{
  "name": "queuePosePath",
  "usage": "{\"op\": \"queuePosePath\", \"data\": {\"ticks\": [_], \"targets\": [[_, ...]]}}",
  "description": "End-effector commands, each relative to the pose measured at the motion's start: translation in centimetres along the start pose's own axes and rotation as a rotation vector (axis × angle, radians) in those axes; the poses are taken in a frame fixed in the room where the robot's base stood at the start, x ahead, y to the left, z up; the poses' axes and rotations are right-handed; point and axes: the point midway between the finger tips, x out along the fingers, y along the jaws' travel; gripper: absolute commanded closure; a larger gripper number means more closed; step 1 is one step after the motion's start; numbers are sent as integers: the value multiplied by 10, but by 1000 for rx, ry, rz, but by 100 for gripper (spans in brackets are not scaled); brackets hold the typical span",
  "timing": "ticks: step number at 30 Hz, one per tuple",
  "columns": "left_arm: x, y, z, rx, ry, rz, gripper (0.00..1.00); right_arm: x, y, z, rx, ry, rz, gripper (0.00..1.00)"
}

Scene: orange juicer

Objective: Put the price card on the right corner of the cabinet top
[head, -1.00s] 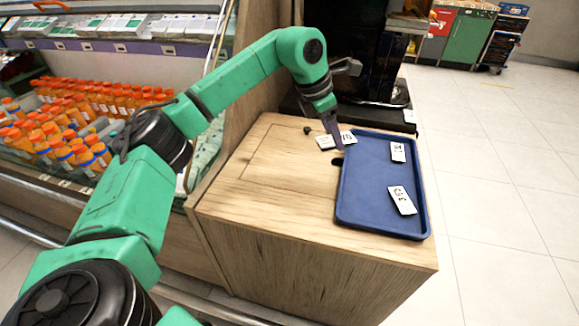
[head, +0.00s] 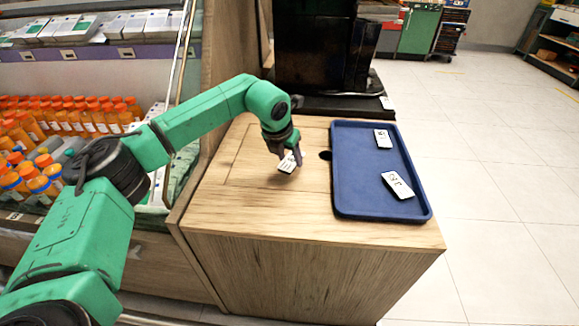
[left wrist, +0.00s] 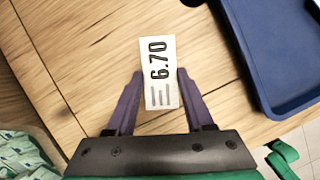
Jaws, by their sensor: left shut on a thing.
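A white price card (head: 286,163), reading 6.70 in the left wrist view (left wrist: 158,60), is held between the fingers of my left gripper (head: 289,157). The gripper is shut on the card's near end; the far end sticks out beyond the purple fingers. The card is over the wooden cabinet top (head: 235,205), left of the blue tray; I cannot tell how high above the wood it is. The cabinet's right front corner (head: 436,244) shows past the tray. My right gripper is not in view.
The blue tray (head: 350,190) covers the right side of the cabinet top and holds two other cards (head: 383,139) (head: 398,186). A dark hole (head: 325,155) is beside the tray. A black machine (head: 315,50) stands at the back. The front left of the top is clear.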

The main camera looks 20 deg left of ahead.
Motion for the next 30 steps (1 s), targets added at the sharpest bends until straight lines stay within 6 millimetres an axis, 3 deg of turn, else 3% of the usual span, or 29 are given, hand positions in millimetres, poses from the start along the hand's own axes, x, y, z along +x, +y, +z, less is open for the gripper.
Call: {"op": "queuePosePath", "data": {"ticks": [5, 15, 16, 18, 30], "targets": [[29, 0, -13, 0, 2, 0, 100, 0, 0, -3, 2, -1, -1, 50], [32, 0, -14, 0, 1, 0, 100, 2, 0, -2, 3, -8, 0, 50], [32, 0, -14, 0, 1, 0, 40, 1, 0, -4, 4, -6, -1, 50], [31, 0, -14, 0, 2, 0, 18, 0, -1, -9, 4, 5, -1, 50], [23, 0, -12, 0, 0, 0, 18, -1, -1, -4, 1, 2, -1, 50]]}}
